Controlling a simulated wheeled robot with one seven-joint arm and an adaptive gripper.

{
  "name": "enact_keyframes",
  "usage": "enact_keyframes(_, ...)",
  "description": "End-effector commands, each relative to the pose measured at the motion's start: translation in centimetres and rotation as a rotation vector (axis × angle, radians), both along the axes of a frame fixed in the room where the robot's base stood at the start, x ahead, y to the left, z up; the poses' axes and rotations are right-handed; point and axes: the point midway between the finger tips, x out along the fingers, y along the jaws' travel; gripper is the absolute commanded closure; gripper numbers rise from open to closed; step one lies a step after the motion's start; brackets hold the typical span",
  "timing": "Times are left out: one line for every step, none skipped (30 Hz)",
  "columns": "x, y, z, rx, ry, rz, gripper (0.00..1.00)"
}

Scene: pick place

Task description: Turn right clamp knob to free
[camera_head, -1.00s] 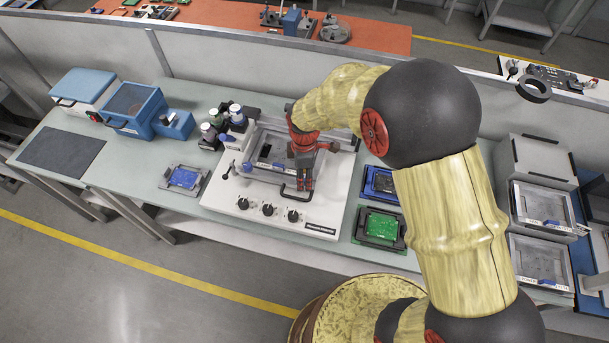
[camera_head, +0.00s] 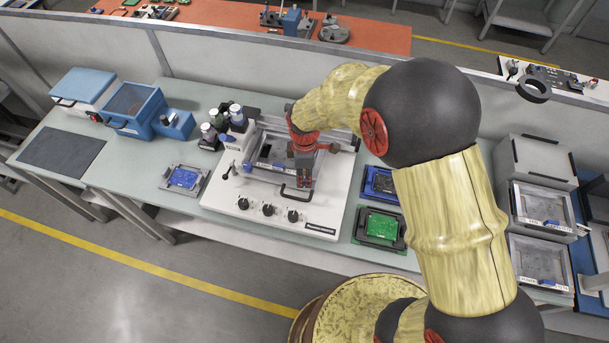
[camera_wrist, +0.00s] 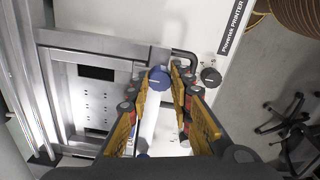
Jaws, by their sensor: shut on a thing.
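The right clamp knob (camera_wrist: 158,78) is a round blue knob with a pale mark, seen in the wrist view. My gripper (camera_wrist: 161,74) is around it, one finger on each side, and is shut on it. In the head view my gripper (camera_head: 303,180) points down at the right part of the printer's frame (camera_head: 262,184), and the held knob cannot be made out there. The white printer base (camera_head: 222,202) lies around the frame. A second blue part (camera_wrist: 143,155) shows low in the wrist view, partly hidden by my fingers.
A black front-panel knob (camera_wrist: 211,76) and a dark bent handle (camera_wrist: 186,56) are close to my fingers. Bottles (camera_head: 236,116) stand at the printer's back left. A green board in a holder (camera_head: 382,226) lies right of the printer, and a blue one (camera_head: 184,177) lies left.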

Motion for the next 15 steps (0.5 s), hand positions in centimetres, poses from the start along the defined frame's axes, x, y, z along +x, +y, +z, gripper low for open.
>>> enact_keyframes(0.01,0.00,0.05,0.000,0.000,-0.016,1.00)
enact_keyframes(0.01,0.00,0.06,0.000,0.000,-0.030,1.00)
enact_keyframes(0.02,0.01,0.08,0.000,0.000,-0.049,1.00)
enact_keyframes(0.02,0.01,0.09,0.000,0.000,-0.067,1.00)
enact_keyframes(0.03,0.01,0.11,0.000,-0.001,-0.084,1.00)
enact_keyframes(0.04,0.02,0.13,0.000,-0.001,-0.112,1.00)
enact_keyframes(0.05,0.01,0.14,0.001,-0.001,-0.135,1.00)
enact_keyframes(0.05,0.02,0.15,0.001,-0.001,-0.159,1.00)
enact_keyframes(0.05,0.02,0.14,0.001,-0.001,-0.192,1.00)
enact_keyframes(0.04,0.03,0.13,0.001,-0.001,-0.218,1.00)
enact_keyframes(0.04,0.03,0.11,0.001,-0.001,-0.245,1.00)
enact_keyframes(0.02,0.02,0.10,0.000,-0.001,-0.283,1.00)
enact_keyframes(0.02,0.02,0.10,0.000,-0.001,-0.311,1.00)
enact_keyframes(0.01,0.03,0.11,0.001,-0.001,-0.340,1.00)
enact_keyframes(0.02,0.03,0.12,0.001,-0.001,-0.378,1.00)
